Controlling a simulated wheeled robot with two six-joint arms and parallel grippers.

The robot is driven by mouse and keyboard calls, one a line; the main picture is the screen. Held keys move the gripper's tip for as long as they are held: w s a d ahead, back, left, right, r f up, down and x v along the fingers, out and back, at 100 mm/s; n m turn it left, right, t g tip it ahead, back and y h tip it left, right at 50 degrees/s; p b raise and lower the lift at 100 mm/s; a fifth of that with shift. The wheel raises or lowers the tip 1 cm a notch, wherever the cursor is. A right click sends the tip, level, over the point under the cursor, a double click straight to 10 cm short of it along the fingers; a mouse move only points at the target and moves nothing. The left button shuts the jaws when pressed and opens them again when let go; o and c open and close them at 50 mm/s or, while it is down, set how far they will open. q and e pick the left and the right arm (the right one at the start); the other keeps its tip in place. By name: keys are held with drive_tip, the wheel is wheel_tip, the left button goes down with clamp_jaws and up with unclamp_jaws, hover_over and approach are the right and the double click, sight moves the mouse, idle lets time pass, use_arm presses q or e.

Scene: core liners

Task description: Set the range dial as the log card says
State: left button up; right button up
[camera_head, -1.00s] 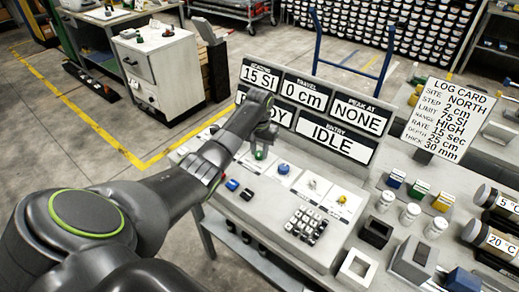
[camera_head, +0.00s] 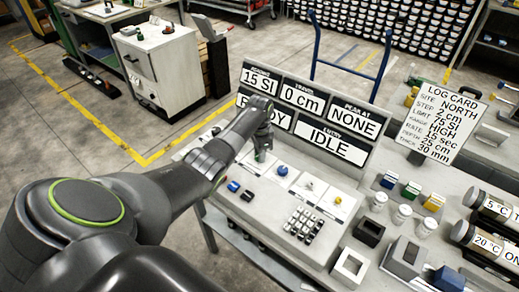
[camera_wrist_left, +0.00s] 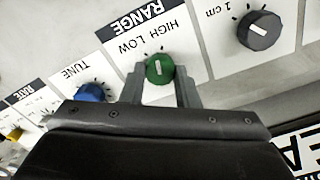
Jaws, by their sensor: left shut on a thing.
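The green range dial (camera_wrist_left: 160,68) is on the sloped console under the RANGE label (camera_wrist_left: 138,19), with HIGH and LOW printed beside it, upside down in the left wrist view. The dial's white mark is near upright in that view; I cannot tell which word it points to. My left gripper (camera_wrist_left: 159,88) is shut on the dial, a finger on each side. In the head view the left gripper (camera_head: 263,142) reaches down over the dial (camera_head: 260,156). The log card (camera_head: 441,122) at the right reads range HIGH. My right gripper is out of view.
A blue tune knob (camera_wrist_left: 90,92) and a dark knob marked 1 cm (camera_wrist_left: 259,30) flank the dial. The console displays (camera_head: 308,112) read 15 SI, 0 cm, NONE and IDLE. A keypad (camera_head: 304,222) and several sample containers stand to the right.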

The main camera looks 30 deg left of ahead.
use_arm(q)
drive_tip(key=shift+r+m+p, duration=0.1)
drive_tip(key=shift+m+p, duration=0.25)
drive_tip(key=shift+m, duration=1.15)
drive_tip(key=o, duration=1)
wheel_tip(320, 180, up, 17)
drive_tip(key=shift+r, duration=0.2)
drive_tip(key=shift+f, duration=0.1)
